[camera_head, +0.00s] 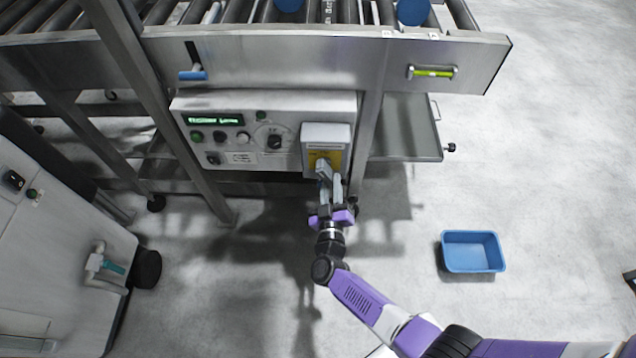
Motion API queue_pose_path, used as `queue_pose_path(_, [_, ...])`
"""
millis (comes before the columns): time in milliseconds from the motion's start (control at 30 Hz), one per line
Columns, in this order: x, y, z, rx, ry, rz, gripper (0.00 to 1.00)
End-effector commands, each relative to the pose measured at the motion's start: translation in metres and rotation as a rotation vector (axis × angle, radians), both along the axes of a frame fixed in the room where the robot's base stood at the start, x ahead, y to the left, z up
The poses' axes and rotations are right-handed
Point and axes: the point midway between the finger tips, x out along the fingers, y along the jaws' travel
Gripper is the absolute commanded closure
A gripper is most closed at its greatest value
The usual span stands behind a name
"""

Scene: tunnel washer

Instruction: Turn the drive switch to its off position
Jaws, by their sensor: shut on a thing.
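A light grey switch box (325,133) with a yellow plate (338,157) is mounted at the right end of the control panel, under the roller conveyor. My gripper (324,172) reaches up from below and has its fingers at the yellow plate. It is shut on the switch handle there. The fingers hide the handle, so I cannot tell its angle. I can read no label that names the drive switch.
The control panel (222,160) carries a green-lit display (214,120), several buttons and a black knob (274,141). A steel frame leg (366,140) stands close to the right of the box. A blue tub (472,251) sits on the open floor at right.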

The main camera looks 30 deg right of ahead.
Motion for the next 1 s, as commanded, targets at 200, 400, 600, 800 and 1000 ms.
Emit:
queue_pose_path(200, [-0.005,-0.009,0.010,-0.170,0.125,0.001,1.00])
queue_pose_path(400, [-0.008,-0.013,0.015,-0.323,0.236,0.002,1.00])
queue_pose_path(600, [-0.011,-0.016,0.022,-0.478,0.346,0.002,1.00])
queue_pose_path(800, [-0.012,-0.019,0.029,-0.624,0.453,0.002,1.00])
queue_pose_path(1000, [-0.014,-0.020,0.034,-0.749,0.543,0.004,1.00])
